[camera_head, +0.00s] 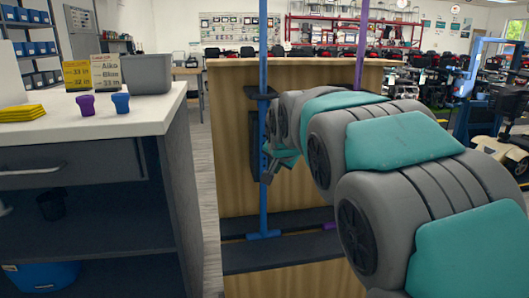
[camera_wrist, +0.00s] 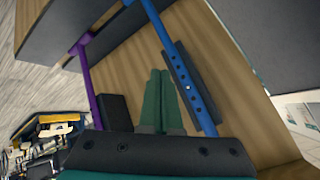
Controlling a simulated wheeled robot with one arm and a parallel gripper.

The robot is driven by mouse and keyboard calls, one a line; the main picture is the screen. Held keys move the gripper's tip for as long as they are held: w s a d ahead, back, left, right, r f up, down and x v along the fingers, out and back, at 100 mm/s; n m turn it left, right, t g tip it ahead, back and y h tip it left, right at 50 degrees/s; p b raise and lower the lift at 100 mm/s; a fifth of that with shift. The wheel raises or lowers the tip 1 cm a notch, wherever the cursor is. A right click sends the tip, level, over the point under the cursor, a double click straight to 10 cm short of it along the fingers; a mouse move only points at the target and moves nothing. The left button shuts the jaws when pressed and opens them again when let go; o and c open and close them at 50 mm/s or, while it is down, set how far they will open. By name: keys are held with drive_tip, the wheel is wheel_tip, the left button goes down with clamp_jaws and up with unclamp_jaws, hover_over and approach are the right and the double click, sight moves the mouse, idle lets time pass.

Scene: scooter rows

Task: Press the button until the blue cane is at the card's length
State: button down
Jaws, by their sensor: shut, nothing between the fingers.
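The blue cane (camera_head: 263,130) stands upright in front of a wooden panel, its foot on a dark ledge. In the wrist view the blue cane (camera_wrist: 157,22) shows a row of holes, with a small pale dot, perhaps the button (camera_wrist: 187,87), in one. My gripper (camera_head: 269,176) is beside the cane's lower shaft. In the wrist view its green fingers (camera_wrist: 160,73) are together and empty, left of the cane and apart from it in the picture. Two cards stand on the counter: a yellow card (camera_head: 76,75) and a paler card (camera_head: 106,72), whose small print seems to read "Blue" and "32 in".
A purple cane (camera_head: 361,28) stands to the right, mostly behind my arm; it also shows in the wrist view (camera_wrist: 88,85). The white counter (camera_head: 150,100) at left holds purple and blue cups (camera_head: 121,103) and a grey box (camera_head: 136,74). Floor shows between counter and panel.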

drive_tip(key=shift+w, duration=0.1)
drive_tip(key=w+a+p, duration=0.2)
drive_tip(key=w, duration=0.6)
drive_tip(key=shift+a+p, duration=0.35)
drive_tip(key=shift+p, duration=0.05)
drive_tip(key=shift+w, duration=0.25)
idle(1.5)
drive_tip(key=shift+w+a, duration=0.1)
drive_tip(key=shift+w, duration=0.15)
